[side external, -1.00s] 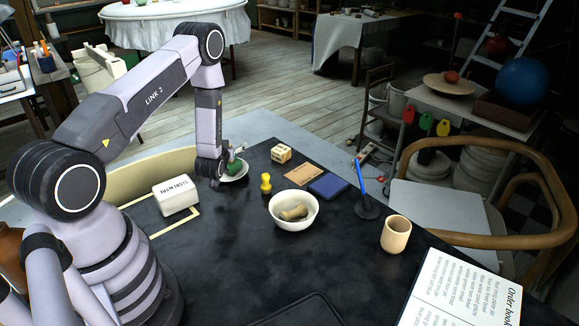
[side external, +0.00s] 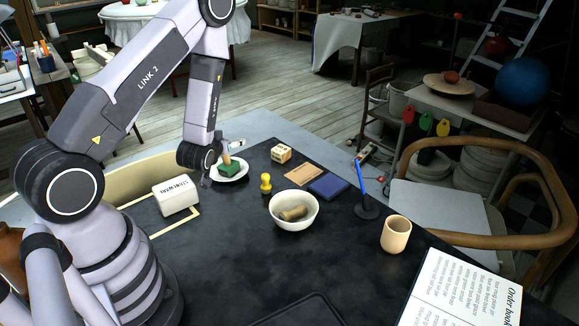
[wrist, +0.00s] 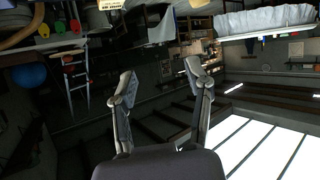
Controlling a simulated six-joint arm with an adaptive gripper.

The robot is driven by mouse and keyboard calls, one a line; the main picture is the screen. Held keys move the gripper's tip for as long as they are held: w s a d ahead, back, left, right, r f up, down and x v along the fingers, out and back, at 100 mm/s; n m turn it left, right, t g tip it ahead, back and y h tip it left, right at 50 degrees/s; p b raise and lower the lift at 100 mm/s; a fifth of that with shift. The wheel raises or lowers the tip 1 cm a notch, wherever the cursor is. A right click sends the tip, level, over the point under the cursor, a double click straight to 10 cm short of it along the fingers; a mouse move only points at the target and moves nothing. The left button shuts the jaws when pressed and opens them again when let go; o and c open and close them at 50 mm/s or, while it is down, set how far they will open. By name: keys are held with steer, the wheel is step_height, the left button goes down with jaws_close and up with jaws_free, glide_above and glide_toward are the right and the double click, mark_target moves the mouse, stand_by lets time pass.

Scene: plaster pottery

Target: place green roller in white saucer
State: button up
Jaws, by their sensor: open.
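The green roller (side external: 230,168), a green block with a pale wooden handle, sits in the white saucer (side external: 240,176) at the far left of the dark table. My gripper (wrist: 160,76) is open and empty in the wrist view, with only the distant room between its fingers. In the side view my wrist is just left of the saucer and partly overlaps its edge; the fingers are mostly hidden there. The roller and saucer do not show in the wrist view.
A white bowl (side external: 294,219) holds a tan object. A yellow stamp (side external: 266,183), wooden cube (side external: 281,153), blue pad (side external: 329,187), blue pen on a stand (side external: 362,180), beige cup (side external: 396,234) and white box (side external: 176,197) stand around.

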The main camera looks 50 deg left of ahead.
steer(key=d+r+m+g+h, duration=0.1)
steer(key=d+r+m+h, duration=0.15)
steer(key=d+r, duration=0.45)
steer(key=d+r+m+h, duration=0.1)
steer(key=d+r+h, duration=0.3)
steer(key=r, duration=0.6)
steer(key=s+d+r+m+g+h, duration=0.1)
steer(key=s+d+r+m+g, duration=0.1)
steer(key=s, duration=0.9)
steer(key=s+d+r+m+g, duration=0.2)
steer(key=s+d+r+m, duration=0.1)
steer(key=s+r, duration=0.4)
steer(key=s+d, duration=0.1)
steer(key=s, duration=0.2)
steer(key=shift+s+d+r+h, duration=0.15)
steer(key=shift+s+r+h, duration=0.05)
steer(key=shift+s+h, duration=0.15)
